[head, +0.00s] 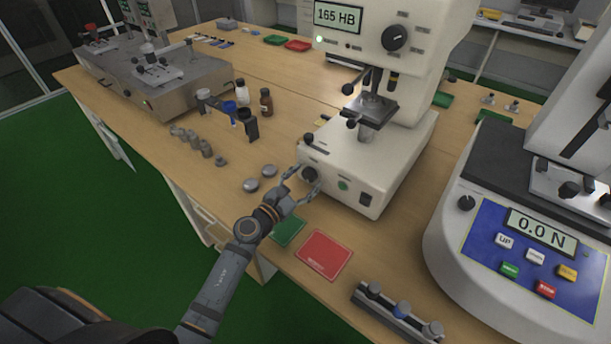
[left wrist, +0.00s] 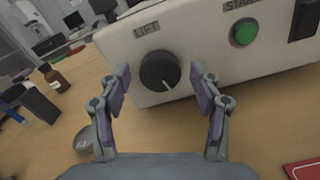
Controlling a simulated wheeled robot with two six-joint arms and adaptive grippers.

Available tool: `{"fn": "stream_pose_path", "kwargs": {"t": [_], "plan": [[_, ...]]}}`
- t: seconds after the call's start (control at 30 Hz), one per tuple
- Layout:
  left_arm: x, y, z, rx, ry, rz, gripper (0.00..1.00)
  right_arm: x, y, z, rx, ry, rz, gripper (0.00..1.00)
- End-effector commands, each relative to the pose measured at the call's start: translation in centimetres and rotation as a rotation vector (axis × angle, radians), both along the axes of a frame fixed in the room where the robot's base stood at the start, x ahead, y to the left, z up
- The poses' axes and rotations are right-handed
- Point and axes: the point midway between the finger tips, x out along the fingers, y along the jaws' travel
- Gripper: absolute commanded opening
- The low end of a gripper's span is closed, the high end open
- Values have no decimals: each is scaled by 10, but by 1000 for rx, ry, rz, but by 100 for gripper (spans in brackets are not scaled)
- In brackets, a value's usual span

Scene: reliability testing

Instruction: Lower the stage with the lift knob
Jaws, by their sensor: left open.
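The hardness tester (head: 365,150) is a cream machine with a display reading "165 HB". Its black lift knob (head: 310,173) is on the front of the base, beside a green start button (head: 343,185). In the left wrist view the lift knob (left wrist: 160,71) is under a "LIFT" label, its white mark pointing down and right. The stage (head: 371,106) is a dark plate on a post under the machine's head. My left gripper (head: 304,182) is open in front of the knob, its fingers (left wrist: 161,88) either side of it, apart from it. My right gripper is not in view.
A red card (head: 324,255) and a green card (head: 289,231) lie in front of the tester. Round metal blocks (head: 251,185) and bottles (head: 266,102) stand to the left. A force tester (head: 530,235) stands at right, with a rail of weights (head: 398,312) in front.

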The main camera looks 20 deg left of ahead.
Motion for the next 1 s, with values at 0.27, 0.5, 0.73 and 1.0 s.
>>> {"fn": "stream_pose_path", "kwargs": {"t": [0.27, 0.5, 0.73, 1.0], "plan": [[4, -1, 0, 0, 0, 0, 64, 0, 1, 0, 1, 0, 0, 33], [4, -1, 0, 0, 0, 0, 37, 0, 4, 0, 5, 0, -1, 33], [4, -1, 0, 0, 0, 0, 10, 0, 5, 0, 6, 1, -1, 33], [4, -1, 1, -36, 14, 0, 10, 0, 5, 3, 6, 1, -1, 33]]}}
